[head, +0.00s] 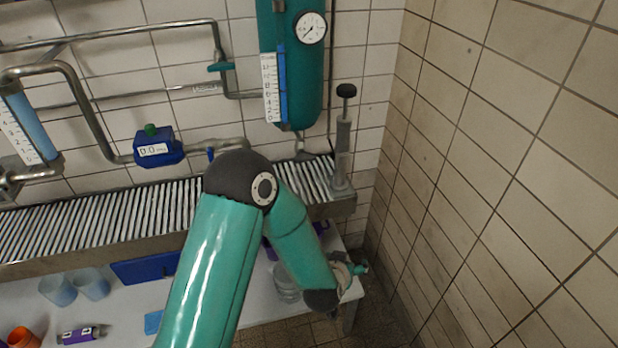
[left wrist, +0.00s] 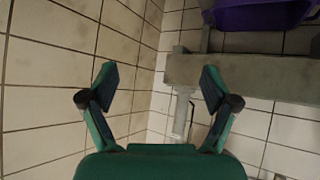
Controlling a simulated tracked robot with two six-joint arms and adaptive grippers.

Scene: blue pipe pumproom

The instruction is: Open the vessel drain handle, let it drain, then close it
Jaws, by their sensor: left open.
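The vessel (head: 302,85) is a teal upright cylinder on the back wall, with a round gauge (head: 311,27) and a blue level column beside a white scale (head: 270,87). Its lower outlet (head: 303,148) is partly hidden, and I cannot make out a drain handle there for certain. A teal handle (head: 220,67) sits on the pipe left of the vessel. My left gripper (head: 357,268) is low at the right end of the white table, well below the vessel. In the left wrist view it is open and empty (left wrist: 160,80). My right gripper is not in view.
A slatted metal bench (head: 110,220) runs along the wall. A plunger-like post (head: 344,140) stands at its right end. Blue cups (head: 58,290) and a glass jar (head: 286,284) stand on the table (head: 262,308). A tiled side wall (head: 510,180) bounds the right.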

